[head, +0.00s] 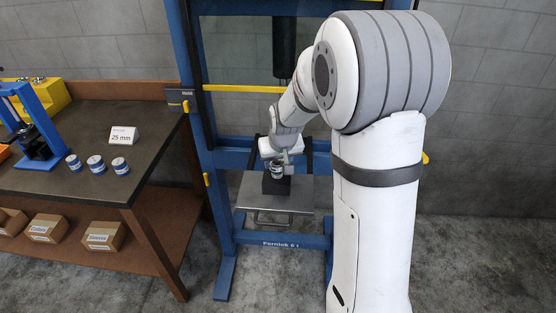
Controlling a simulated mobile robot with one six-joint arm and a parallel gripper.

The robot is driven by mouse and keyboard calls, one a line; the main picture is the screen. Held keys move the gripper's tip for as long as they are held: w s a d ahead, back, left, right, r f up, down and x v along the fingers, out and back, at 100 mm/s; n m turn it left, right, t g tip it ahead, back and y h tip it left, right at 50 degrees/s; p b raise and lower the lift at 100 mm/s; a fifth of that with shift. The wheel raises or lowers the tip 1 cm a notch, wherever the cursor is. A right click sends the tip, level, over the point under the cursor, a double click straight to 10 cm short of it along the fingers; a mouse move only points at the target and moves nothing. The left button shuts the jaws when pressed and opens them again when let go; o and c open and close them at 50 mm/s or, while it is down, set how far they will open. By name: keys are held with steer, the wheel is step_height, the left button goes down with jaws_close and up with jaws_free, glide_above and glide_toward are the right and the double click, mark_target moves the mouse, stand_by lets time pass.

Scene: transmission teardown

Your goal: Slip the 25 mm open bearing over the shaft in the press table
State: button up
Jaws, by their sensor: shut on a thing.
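My gripper (278,162) is over the press table (250,198), pointing down and shut on a small round part with a pale and green band, which I take to be the 25 mm open bearing (277,173). The bearing is just above or at the top of a dark block (276,186) on the press table. I cannot make out the shaft; the gripper and bearing cover that spot. Whether the bearing is around the shaft or above it cannot be told at this size.
The blue press frame (190,75) stands around the table, with a dark ram (284,50) above my gripper. On the left, a workbench (85,190) holds a "25 mm" sign (123,136), several small blue-and-white tins and a blue tool (35,120). Boxes (103,235) lie on its lower shelf.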

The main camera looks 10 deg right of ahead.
steer(key=shift+f, duration=0.1)
steer(key=o, duration=1.1)
steer(key=v, duration=0.7)
steer(key=shift+s+d+r+b, duration=0.1)
steer(key=shift+s+r+b, duration=0.1)
steer(key=shift+r+b, duration=0.2)
steer(key=shift+g, duration=0.7)
steer(key=s, duration=0.8)
steer(key=s+r, duration=0.1)
steer(key=s, duration=1.5)
steer(key=shift+s+r, duration=0.2)
steer(key=shift+r, duration=0.2)
